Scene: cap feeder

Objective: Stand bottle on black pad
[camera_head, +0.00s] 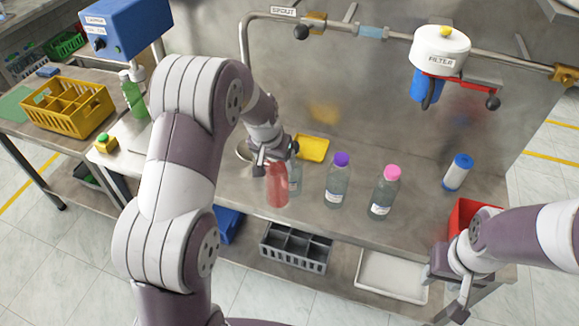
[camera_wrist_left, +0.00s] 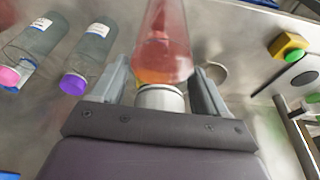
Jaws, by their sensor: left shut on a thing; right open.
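My left gripper (camera_head: 270,160) is shut on a bottle with red contents (camera_head: 278,188), near its top, over the steel counter. The bottle is roughly upright in the head view; I cannot tell whether its base touches the counter. In the left wrist view the red bottle (camera_wrist_left: 163,50) has a pale cap (camera_wrist_left: 160,98) between the fingers of the left gripper (camera_wrist_left: 165,88). My right gripper (camera_head: 452,290) is open and empty at the counter's front right. I cannot clearly make out the black pad in either view.
A clear bottle (camera_head: 295,178) stands close behind the red one. Purple-capped (camera_head: 338,183) and pink-capped (camera_head: 384,195) bottles stand to its right. A blue machine (camera_head: 125,30) and green bottle (camera_head: 133,98) are at left. A yellow tray (camera_head: 312,149) lies behind. A filter (camera_head: 440,48) hangs above.

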